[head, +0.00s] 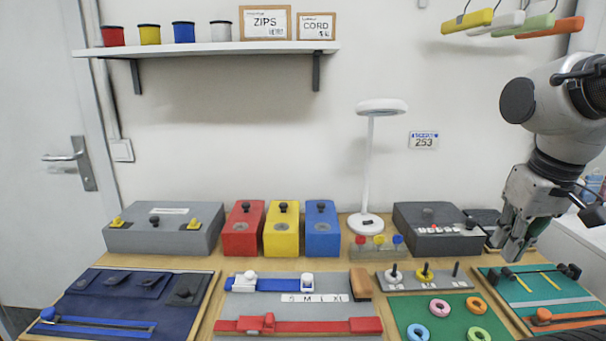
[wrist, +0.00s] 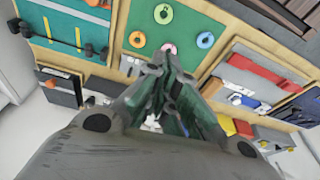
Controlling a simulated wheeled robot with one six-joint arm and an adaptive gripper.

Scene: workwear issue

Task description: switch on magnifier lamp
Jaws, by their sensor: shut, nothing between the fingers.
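The white magnifier lamp (head: 370,165) stands upright at the back of the bench, against the wall. It has a flat round head (head: 381,106) on a thin post and a round base (head: 366,224). A small mark shows on the base, too small to make out as a switch. I see no clear glow from the head. My gripper (head: 512,250) is shut and empty, pointing down over the right side of the bench, well right of the lamp and apart from it. In the wrist view my gripper's fingers (wrist: 160,72) fill the middle, and I cannot make out the lamp.
A dark grey box (head: 415,213) stands between the lamp and my gripper. Red, yellow and blue boxes (head: 281,238) stand left of the lamp. A small rack with coloured knobs (head: 378,248) sits before its base. A green mat with rings (head: 420,306) lies in front.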

